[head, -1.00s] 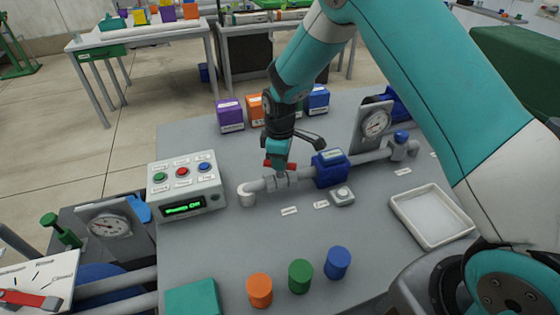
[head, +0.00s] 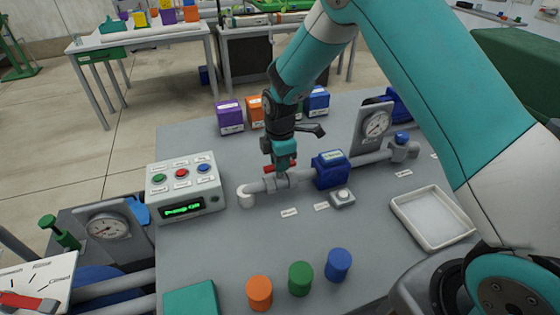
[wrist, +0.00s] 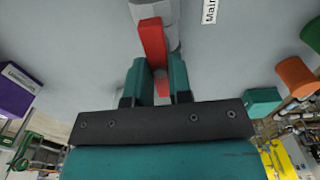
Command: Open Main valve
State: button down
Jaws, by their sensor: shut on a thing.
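The Main valve's red handle (wrist: 152,42) shows in the wrist view above a grey pipe fitting, slightly tilted from the pipe's line. My gripper (wrist: 160,85) has its two teal fingers on either side of the handle and is shut on it. In the head view my gripper (head: 281,166) points down over the pipe (head: 265,187), with bits of the red handle (head: 293,168) showing beside it. The fingers hide much of the handle and valve top. A "Main" label (wrist: 209,10) lies beside the pipe.
A control box (head: 185,185) with coloured buttons and a lit green display stands left of the pipe. A blue meter (head: 329,170) and a gauge (head: 375,123) stand to the right. Coloured cylinders (head: 300,279) and a white tray (head: 432,217) are in front.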

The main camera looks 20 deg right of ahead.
jog(key=shift+w, duration=0.1)
jog(key=c, duration=1)
grip_release()
jog(key=shift+c, duration=0.2)
notch_tip(320, 180, up, 18)
jog(key=b, duration=0.2)
jog(key=shift+f, duration=0.25)
